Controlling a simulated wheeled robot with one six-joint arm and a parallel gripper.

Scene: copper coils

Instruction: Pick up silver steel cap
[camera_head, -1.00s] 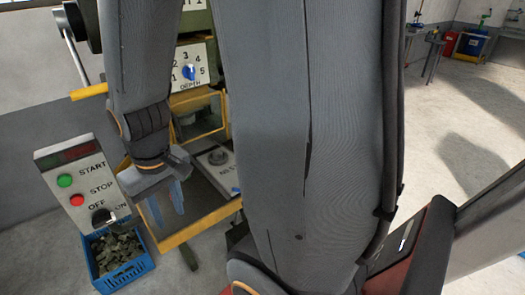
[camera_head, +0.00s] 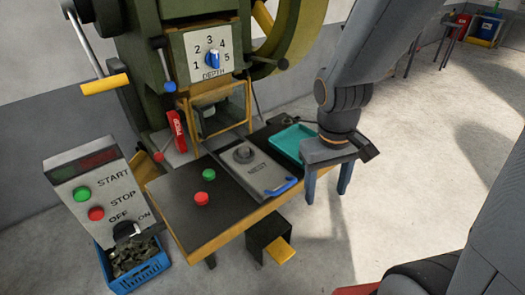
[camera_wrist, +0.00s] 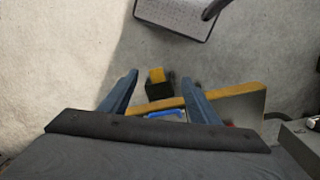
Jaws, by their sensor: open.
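A round, silver-grey piece (camera_head: 243,154) that looks like the steel cap sits on the grey plate marked NEST (camera_head: 262,172), at the middle of the press table. I cannot tell whether it is loose or part of the plate. My gripper (camera_head: 328,182) is to the right of the plate, off the table's right edge, with its blue fingers apart and pointing down. In the wrist view my gripper (camera_wrist: 163,76) is open with nothing held between its fingers. The cap cannot be made out there.
A teal tray (camera_head: 293,146) lies on the table close to my gripper. Red and green buttons (camera_head: 205,188) stand at the table's left. The green press (camera_head: 150,60) rises behind. A control box (camera_head: 95,190) and blue crate (camera_head: 135,275) are at left.

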